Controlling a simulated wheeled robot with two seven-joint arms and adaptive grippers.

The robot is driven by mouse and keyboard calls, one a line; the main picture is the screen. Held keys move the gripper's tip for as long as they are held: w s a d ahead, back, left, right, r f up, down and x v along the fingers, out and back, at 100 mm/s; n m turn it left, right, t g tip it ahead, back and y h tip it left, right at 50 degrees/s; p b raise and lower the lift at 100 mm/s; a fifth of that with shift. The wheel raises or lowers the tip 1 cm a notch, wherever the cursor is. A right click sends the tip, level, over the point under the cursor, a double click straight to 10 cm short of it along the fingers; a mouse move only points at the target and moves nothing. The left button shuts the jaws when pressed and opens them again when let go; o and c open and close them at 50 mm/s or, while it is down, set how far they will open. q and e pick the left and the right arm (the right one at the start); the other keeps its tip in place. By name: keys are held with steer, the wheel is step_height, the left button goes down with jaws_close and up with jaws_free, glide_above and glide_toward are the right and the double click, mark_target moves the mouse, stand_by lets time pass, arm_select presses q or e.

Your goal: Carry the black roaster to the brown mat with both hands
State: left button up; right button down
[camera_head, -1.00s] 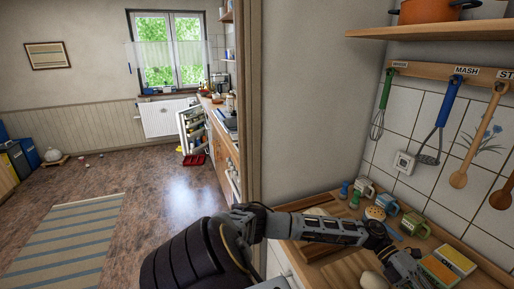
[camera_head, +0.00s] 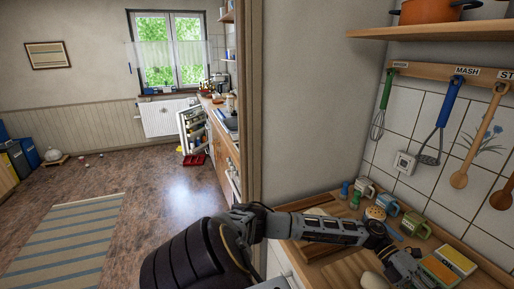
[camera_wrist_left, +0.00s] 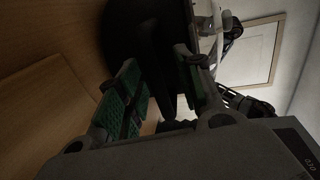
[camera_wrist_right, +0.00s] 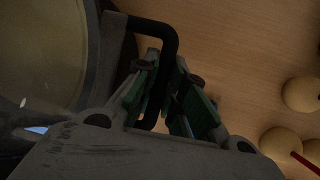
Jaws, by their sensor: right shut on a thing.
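In the right wrist view a round vessel with a pale, glassy top (camera_wrist_right: 45,50) fills the left side, and I take it for the black roaster. My right gripper (camera_wrist_right: 168,105) is shut on its black loop handle (camera_wrist_right: 165,35). In the left wrist view a large dark shape (camera_wrist_left: 150,40), probably the roaster too, lies beyond the fingers. My left gripper (camera_wrist_left: 160,90) has its green-padded fingers apart, with dark parts between them; whether they touch is unclear. The head view shows one of my arms reaching right over the counter, but not the roaster. I cannot make out the brown mat.
Utensils (camera_head: 443,115) hang on the tiled wall. Pale round things (camera_wrist_right: 300,94) lie right of the right gripper.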

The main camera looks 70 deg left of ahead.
arm_select(q)
steer(key=shift+s+f, duration=0.1)
steer(key=shift+f, duration=0.2)
arm_select(e)
steer(key=c, duration=1.7)
jaws_free()
steer(key=shift+f, duration=0.15)
arm_select(q)
steer(key=shift+r, duration=0.15)
arm_select(e)
steer(key=shift+o, duration=1.4)
arm_select(q)
steer(key=shift+f+b, duration=0.2)
steer(key=shift+b, duration=0.15)
arm_select(e)
steer(key=shift+f, duration=0.2)
arm_select(q)
steer(key=shift+a, duration=0.15)
